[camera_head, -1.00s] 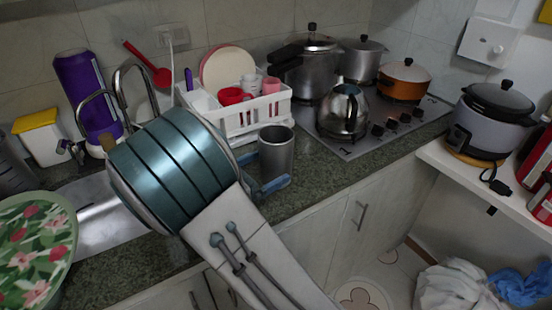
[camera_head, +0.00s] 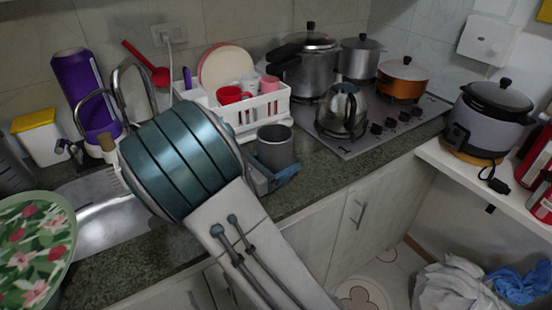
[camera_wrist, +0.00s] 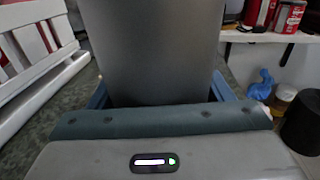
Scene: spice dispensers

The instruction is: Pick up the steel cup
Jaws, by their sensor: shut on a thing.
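The steel cup (camera_head: 275,147) is a plain grey cylinder, upright near the front edge of the counter, in front of the dish rack. My gripper (camera_head: 277,174) is at the cup's lower part, with its blue fingers on either side. In the wrist view the cup (camera_wrist: 155,50) fills the middle between the two fingers (camera_wrist: 160,92), and my gripper is shut on it. The cup's base is hidden behind the gripper, so I cannot tell whether it is clear of the counter.
A white dish rack (camera_head: 262,112) with red and pink cups stands just behind the cup. A kettle (camera_head: 342,110) and pots stand on the hob (camera_head: 352,147) to the right. The sink (camera_head: 105,215) is left of my arm. Bare counter (camera_head: 325,178) lies right of the cup.

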